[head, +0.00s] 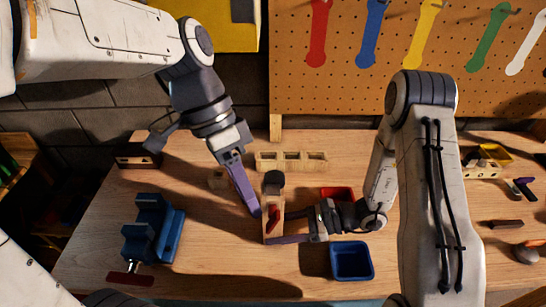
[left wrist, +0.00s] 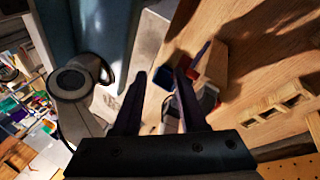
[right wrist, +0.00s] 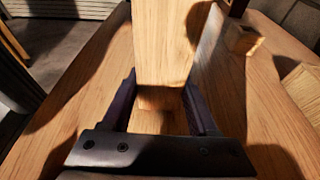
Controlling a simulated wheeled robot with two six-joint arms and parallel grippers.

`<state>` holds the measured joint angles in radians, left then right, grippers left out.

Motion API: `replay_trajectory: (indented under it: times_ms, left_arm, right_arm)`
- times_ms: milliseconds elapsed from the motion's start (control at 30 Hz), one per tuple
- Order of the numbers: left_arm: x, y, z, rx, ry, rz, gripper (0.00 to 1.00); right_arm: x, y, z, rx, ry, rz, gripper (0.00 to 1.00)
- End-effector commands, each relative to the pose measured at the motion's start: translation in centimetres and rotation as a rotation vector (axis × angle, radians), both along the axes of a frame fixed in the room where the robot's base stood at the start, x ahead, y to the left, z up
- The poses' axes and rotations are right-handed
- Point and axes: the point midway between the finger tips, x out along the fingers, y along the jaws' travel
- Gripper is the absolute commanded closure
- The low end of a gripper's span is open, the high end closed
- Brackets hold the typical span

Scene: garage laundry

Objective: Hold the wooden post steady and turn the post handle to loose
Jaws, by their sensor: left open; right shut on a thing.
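The wooden post (head: 275,230) stands on the bench in the middle of the head view, with a dark knob on top. My right gripper (head: 275,227) comes from the right and is shut on the lower post. In the right wrist view the post (right wrist: 168,50) fills the space between the fingers. My left gripper (head: 256,211) reaches down from the upper left, just left of the post. Its fingers (left wrist: 162,78) are open with nothing between them. I cannot tell if they touch the post.
A blue vise (head: 145,232) stands left on the bench. A blue bin (head: 351,274) and a red bin (head: 337,192) are near my right arm. A wooden block with compartments (head: 290,161) lies behind the post. A pegboard (head: 400,75) with wrenches is at the back.

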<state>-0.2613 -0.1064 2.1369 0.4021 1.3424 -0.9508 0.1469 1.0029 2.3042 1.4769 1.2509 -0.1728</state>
Motion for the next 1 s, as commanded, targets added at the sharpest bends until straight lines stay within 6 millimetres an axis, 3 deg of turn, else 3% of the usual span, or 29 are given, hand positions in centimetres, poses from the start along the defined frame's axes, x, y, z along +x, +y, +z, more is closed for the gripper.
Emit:
replay_trajectory:
  times_ms: [267,533,800,1000]
  left_arm:
    - [0.1,-1.8,-0.2,0.348,0.075,0.248,0.59]
    - [0.8,-4.3,0.0,0.633,-0.022,0.566,0.59]
    - [1.3,-7.2,0.6,0.763,-0.198,0.887,0.59]
    - [1.4,-8.4,0.9,0.775,-0.270,1.018,0.59]
  right_arm:
    - [0.0,0.0,0.0,-0.001,0.000,0.000,0.71]
    - [0.0,0.0,0.0,-0.001,0.000,0.000,0.71]
    - [0.0,0.0,0.0,-0.001,0.000,0.001,0.71]
    - [0.0,0.0,0.0,-0.001,0.000,0.001,0.71]
